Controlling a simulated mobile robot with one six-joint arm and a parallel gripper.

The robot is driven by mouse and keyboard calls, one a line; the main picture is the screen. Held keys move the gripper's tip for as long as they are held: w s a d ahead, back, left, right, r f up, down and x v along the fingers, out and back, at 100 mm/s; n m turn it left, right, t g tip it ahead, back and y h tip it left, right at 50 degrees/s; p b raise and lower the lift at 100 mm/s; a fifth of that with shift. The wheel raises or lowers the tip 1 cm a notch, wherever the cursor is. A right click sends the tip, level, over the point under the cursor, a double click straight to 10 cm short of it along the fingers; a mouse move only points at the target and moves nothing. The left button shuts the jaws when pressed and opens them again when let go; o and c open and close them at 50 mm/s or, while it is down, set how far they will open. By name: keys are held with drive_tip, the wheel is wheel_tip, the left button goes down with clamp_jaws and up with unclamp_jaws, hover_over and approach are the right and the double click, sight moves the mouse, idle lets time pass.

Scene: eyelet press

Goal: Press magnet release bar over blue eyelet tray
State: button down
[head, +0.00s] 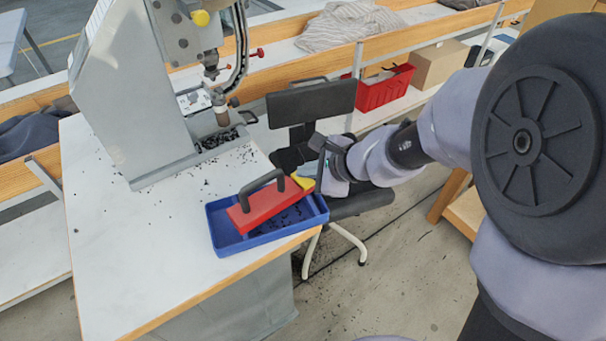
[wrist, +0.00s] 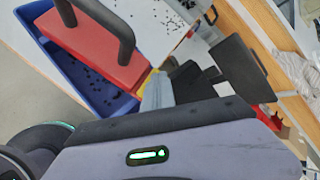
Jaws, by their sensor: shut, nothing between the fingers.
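The magnet is a red block (head: 262,205) with a black arched handle (head: 258,188) and a yellow release bar (head: 302,183) at its right end. It is over the blue eyelet tray (head: 222,244); I cannot tell whether it touches the tray. Small black eyelets show in the tray in front of it. In the wrist view the red block (wrist: 97,52) and blue tray (wrist: 38,12) are at upper left. My gripper (head: 318,177) is shut and empty, at the yellow bar's right side. Its fingertip covers part of the bar in the wrist view; contact is unclear.
The eyelet press (head: 150,90) stands on the white table (head: 130,240), with black eyelets scattered near its base. A black chair (head: 310,105) is close behind my gripper. A red bin (head: 385,88) and a cardboard box (head: 438,65) are farther back. The table's left front is clear.

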sight(306, 180)
drive_tip(key=shift+r+p, duration=1)
drive_tip(key=shift+r, duration=0.2)
wheel_tip(306, 180, up, 5)
drive_tip(key=p, duration=0.4)
idle(0.4)
